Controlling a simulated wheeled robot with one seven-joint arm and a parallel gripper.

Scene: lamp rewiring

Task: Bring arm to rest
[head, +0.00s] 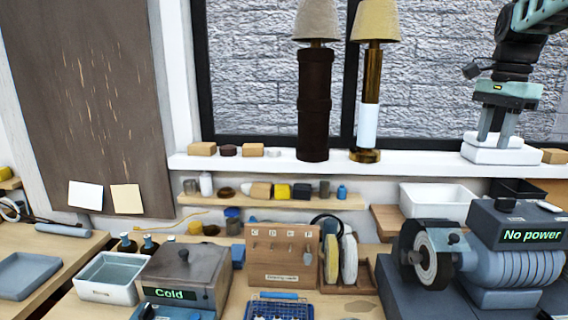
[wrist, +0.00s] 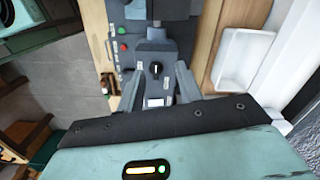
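My gripper (head: 494,138) hangs pointing down at the upper right of the head view, in front of the window sill. In the wrist view my gripper (wrist: 158,82) has its two fingers apart with no object visible between them. A dark machine with a knob (wrist: 155,68) and red and green buttons shows well below the fingers. A white block (head: 487,155) appears just under the fingertips in the head view. I cannot tell whether it touches them or sits behind on the sill.
Two lamps, a dark one (head: 314,100) and a brass one (head: 371,100), stand on the window sill (head: 420,160). A grinder (head: 432,255) with a "No power" display (head: 532,235) is below my gripper. A white tray (head: 436,201) lies behind it. A box reads "Cold" (head: 168,294).

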